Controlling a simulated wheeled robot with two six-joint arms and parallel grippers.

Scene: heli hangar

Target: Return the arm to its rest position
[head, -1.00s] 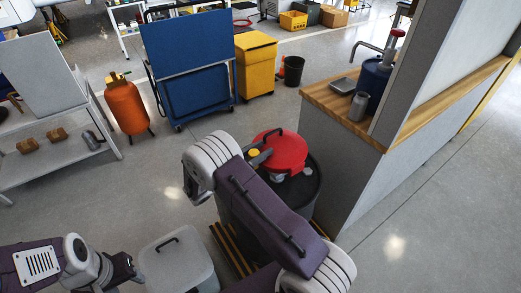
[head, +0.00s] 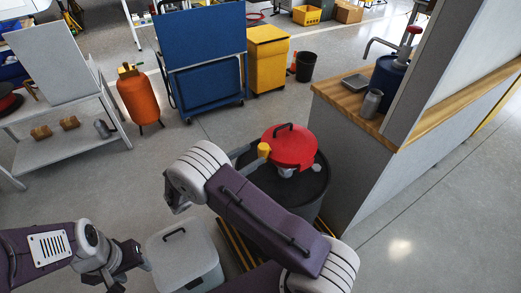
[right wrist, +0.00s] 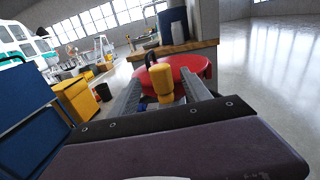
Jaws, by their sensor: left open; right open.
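My right arm (head: 255,215) crosses the middle of the head view, bent in front of a black drum (head: 312,190). A red lid (head: 290,147) with a dark handle and a yellow part (head: 263,150) sits on the drum. In the right wrist view my right gripper (right wrist: 163,80) is open, its two fingers pointing at the red lid (right wrist: 185,68). The yellow part (right wrist: 162,80) shows between the fingers, apparently beyond them. In the head view that gripper is mostly hidden by my arm. My left gripper (head: 140,262) is open and empty at lower left, beside a grey lidded bin.
The grey bin (head: 186,255) stands on the floor near my left gripper. A wood-topped counter (head: 350,100) rises to the right of the drum. A grey shelf (head: 75,150), orange tank (head: 138,97), blue cart (head: 205,90) and yellow cabinet (head: 267,60) stand farther back. Floor between is open.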

